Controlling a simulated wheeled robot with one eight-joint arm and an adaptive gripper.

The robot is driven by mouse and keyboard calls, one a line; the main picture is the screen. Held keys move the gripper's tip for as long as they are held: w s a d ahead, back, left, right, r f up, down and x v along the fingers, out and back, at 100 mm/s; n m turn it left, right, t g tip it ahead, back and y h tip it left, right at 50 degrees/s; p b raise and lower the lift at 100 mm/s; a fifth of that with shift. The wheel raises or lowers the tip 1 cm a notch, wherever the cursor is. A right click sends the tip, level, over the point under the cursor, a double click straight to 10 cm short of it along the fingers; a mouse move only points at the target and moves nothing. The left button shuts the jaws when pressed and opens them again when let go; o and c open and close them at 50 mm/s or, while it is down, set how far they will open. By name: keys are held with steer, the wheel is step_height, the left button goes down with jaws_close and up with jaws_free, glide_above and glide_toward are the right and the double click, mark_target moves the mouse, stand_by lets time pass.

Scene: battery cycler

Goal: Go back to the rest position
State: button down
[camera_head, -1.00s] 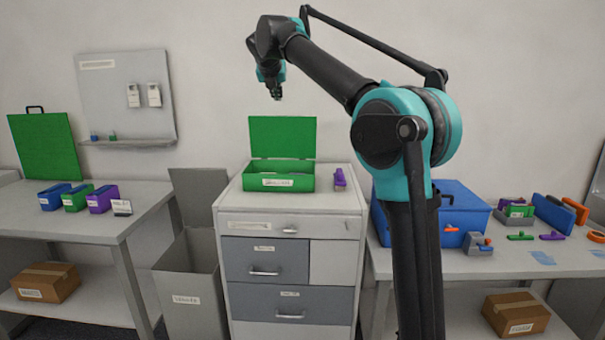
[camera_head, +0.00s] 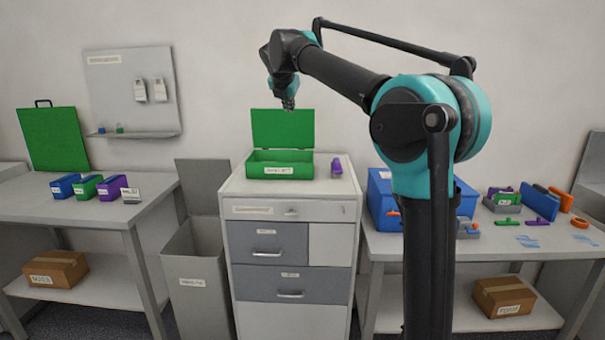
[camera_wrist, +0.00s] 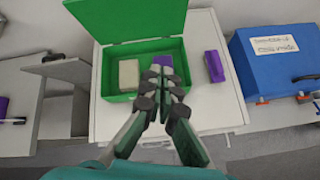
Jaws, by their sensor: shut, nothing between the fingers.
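My gripper (camera_head: 289,105) hangs in the air above the cabinet, in front of the raised lid of the green box in the head view. In the wrist view, the fingers of my gripper (camera_wrist: 160,78) are together with nothing between them. They overlap the green box (camera_wrist: 118,99) from above. The green box (camera_head: 281,171) stands open on the cabinet top. In the wrist view a beige block (camera_wrist: 129,73) and a purple block (camera_wrist: 164,62) lie inside it; my fingers hide part of its inside.
A purple piece (camera_head: 336,167) lies on the cabinet (camera_head: 321,188) right of the green box. A grey bin (camera_head: 196,275) with a raised lid stands left of the cabinet. A blue box (camera_head: 382,199) is on the right table; small coloured bins (camera_head: 86,187) line the left table.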

steer(key=s+d+f+m+g, duration=0.1)
steer(key=s+d+f+m, duration=0.45)
steer(key=f, duration=0.35)
steer(key=s+d+f+m+g, duration=0.1)
steer(key=s+d+f+m, duration=0.45)
steer(key=f, duration=0.35)
steer(key=s+d+f+m+g, duration=0.2)
steer(key=s+d+f+m, duration=0.4)
steer(key=f, duration=0.3)
steer(key=s+d+f+m+g, duration=0.1)
steer(key=s+d+f+m, duration=0.2)
steer(key=s+f+m, duration=0.4)
steer(key=s+d+f+m+g, duration=0.1)
steer(key=s+d+f+m, duration=0.2)
steer(key=s+f+m, duration=0.4)
steer(key=s+f, duration=0.8)
steer(key=s, duration=0.3)
steer(key=shift+s+d+y, duration=0.25)
steer(key=shift+s+y, duration=0.15)
steer(key=shift+r, duration=0.1)
